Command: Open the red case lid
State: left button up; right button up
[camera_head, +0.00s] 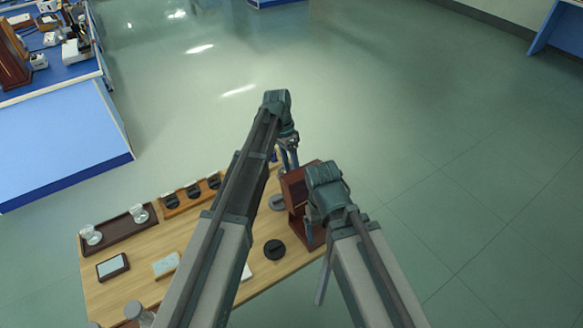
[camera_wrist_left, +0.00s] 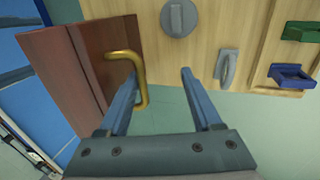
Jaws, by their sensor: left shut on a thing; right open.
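The red-brown case (camera_head: 294,188) stands at the right edge of the wooden table, partly hidden by my right arm. In the left wrist view its red-brown panel (camera_wrist_left: 60,75) fills the left side and carries a bent brass handle (camera_wrist_left: 143,82). My left gripper (camera_head: 288,153) is at the far side of the case. How far the lid stands open is unclear.
The wooden table (camera_head: 205,232) holds a dark tray (camera_head: 116,231) with glass jars, a rack with black discs (camera_head: 192,190), a framed plate (camera_head: 112,266) and a black disc (camera_head: 274,249). A blue bench (camera_head: 60,145) is at left. Floor right of the table is clear.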

pick_arm(q)
jog(key=p+v, duration=1.2)
jog(key=v, duration=0.1)
jog(key=shift+w+r, duration=0.1)
jog(key=n+y+b, duration=0.1)
jog(key=n+b, duration=0.1)
jog(key=n, duration=0.1)
send_near(287, 179)
jog(key=shift+t, duration=0.4)
jog(key=x, duration=0.5)
jog(key=shift+s+d, duration=0.1)
jog(key=shift+s, duration=0.2)
jog(key=s+f+n+t+y+b, duration=0.2)
jog(key=s+n, duration=0.2)
jog(key=s, duration=1)
jog(key=shift+a, duration=0.45)
jog(key=shift+f, duration=0.1)
